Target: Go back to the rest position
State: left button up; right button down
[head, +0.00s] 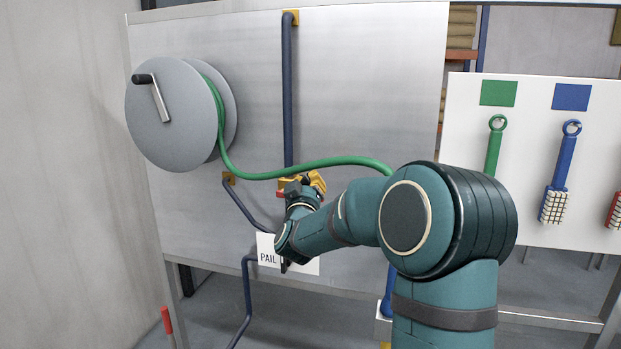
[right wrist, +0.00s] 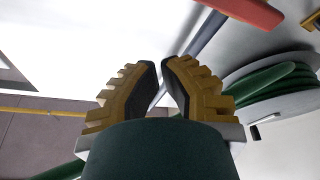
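My right gripper (head: 304,186) has yellow, ridged fingers and is in the middle of the head view, in front of the grey panel. It is just below the green hose and near the lower end of the dark blue vertical pipe. In the right wrist view its two fingers (right wrist: 160,76) lean toward each other with a narrow gap at the tips, and I see nothing held between them. My right forearm hides part of the panel behind it. My left gripper is not in view.
A grey hose reel (head: 172,115) with a black-knobbed crank is on the panel (head: 385,60) at left. The green hose (head: 300,170) runs right, behind my arm. A label reading PAIL (head: 267,257) is below the gripper. A white board (head: 535,130) with hanging brushes is at right.

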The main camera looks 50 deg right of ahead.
jog(key=v, duration=0.6)
jog(key=shift+w+a+f, duration=0.25)
jog(key=shift+a, duration=0.2)
jog(key=w+a+f+n+y, duration=0.1)
jog(key=w+a+f+y, duration=0.1)
jog(key=a+f+y, duration=0.6)
jog(key=w+a+f+n+g+y, duration=0.15)
jog(key=a+f, duration=0.35)
jog(key=f, duration=0.7)
jog(key=w+a+f+n+t+y, duration=0.15)
jog(key=a+f+y, duration=0.25)
jog(key=a+f, duration=0.45)
jog(key=s+a+f+g+y, duration=0.7)
jog(key=s+a+f+g, duration=0.4)
jog(key=s+a+f, duration=0.6)
jog(key=s+f, duration=0.4)
jog(key=shift+a+m, duration=0.3)
jog(key=shift+m, duration=0.1)
jog(key=shift+f, duration=0.1)
